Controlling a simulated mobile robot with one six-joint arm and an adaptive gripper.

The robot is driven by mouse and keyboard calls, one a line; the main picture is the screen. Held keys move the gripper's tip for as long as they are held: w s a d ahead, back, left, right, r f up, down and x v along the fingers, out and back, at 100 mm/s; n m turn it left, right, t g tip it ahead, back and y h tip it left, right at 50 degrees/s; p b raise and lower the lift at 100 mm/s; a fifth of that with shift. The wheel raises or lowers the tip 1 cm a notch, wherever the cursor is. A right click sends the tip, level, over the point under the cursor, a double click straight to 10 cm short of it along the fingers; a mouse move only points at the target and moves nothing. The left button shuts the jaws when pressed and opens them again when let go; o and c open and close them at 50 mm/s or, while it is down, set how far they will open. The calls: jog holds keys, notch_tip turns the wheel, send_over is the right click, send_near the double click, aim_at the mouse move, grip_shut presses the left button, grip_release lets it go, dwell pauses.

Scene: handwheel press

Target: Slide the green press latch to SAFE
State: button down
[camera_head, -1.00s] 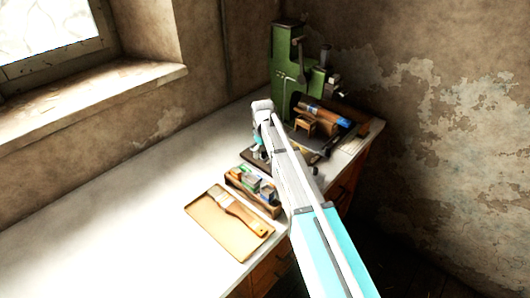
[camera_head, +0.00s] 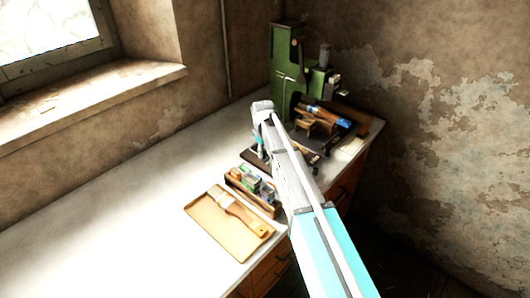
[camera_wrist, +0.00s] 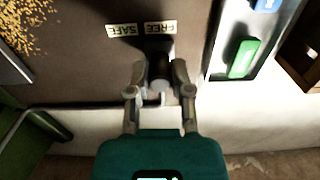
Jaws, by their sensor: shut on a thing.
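The green press (camera_head: 286,62) stands at the back of the bench in the head view. In the wrist view, a dark latch knob (camera_wrist: 158,66) with a grey end sits on a brown plate, directly below the FREE label (camera_wrist: 160,28). The SAFE label (camera_wrist: 121,30) is just to its left; both labels appear upside down. My gripper (camera_wrist: 159,78) is shut on the knob, one finger on each side. The knob's base and any slot are too dark to make out. In the head view my arm hides the latch and fingertips.
A wooden box (camera_head: 236,184) of coloured blocks stands close to my arm; a green block (camera_wrist: 243,58) shows right of the gripper in the wrist view. A tray (camera_head: 208,220) with a brush (camera_head: 238,212) lies in front. The left bench top (camera_head: 110,215) is clear.

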jog(key=shift+w+d, duration=0.75)
jog(key=shift+w, duration=0.2)
jog(key=shift+w+d, duration=0.15)
jog(key=shift+w, duration=0.05)
dwell(0.4)
grip_release()
dwell(0.3)
notch_tip(320, 180, up, 8)
jog(key=p, duration=0.8)
